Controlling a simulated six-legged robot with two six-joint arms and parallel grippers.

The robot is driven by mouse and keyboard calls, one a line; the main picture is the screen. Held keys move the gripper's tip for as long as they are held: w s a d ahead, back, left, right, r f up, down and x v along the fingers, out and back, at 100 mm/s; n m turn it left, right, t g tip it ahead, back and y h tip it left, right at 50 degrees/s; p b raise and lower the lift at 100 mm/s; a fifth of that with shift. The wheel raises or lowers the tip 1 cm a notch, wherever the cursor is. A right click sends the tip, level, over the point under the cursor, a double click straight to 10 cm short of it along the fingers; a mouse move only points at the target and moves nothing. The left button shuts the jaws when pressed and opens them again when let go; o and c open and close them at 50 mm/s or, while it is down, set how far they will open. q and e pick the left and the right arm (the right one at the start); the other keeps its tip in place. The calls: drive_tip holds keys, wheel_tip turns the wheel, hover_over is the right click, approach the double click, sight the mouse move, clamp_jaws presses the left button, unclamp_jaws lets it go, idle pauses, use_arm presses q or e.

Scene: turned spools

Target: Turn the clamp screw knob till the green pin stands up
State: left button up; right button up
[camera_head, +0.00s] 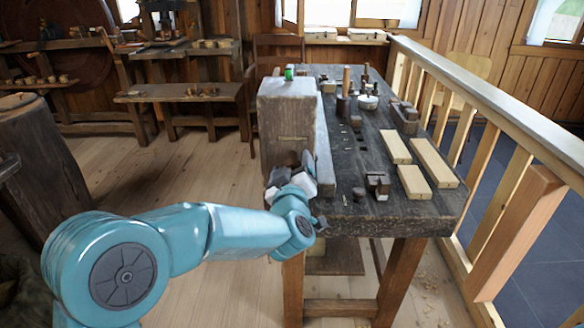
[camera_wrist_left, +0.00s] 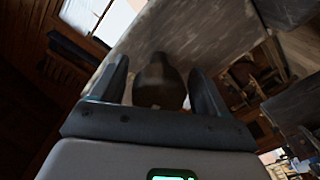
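A tall wooden block (camera_head: 287,115) stands at the near left end of the workbench. The green pin (camera_head: 289,73) shows as a short green piece sticking up at its top. My left gripper (camera_head: 305,178) is at the block's near face, low down, and its fingers are hard to make out there. In the left wrist view, a dark rounded knob (camera_wrist_left: 160,82) lies between the two fingers of my left gripper (camera_wrist_left: 161,80). A gap shows at the left finger; the right finger is very close to the knob, and I cannot tell if it touches. My right gripper is not in view.
The dark workbench (camera_head: 350,208) holds pale wooden bars (camera_head: 432,162), small dark blocks and turned pieces. A wooden railing (camera_head: 500,105) runs along its right side. Shelves with spools (camera_head: 190,93) stand at the back left. Open floor (camera_head: 170,170) lies left of the bench.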

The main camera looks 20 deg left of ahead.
use_arm(q)
drive_tip(key=v, duration=1.6)
drive_tip(key=shift+s, duration=0.15)
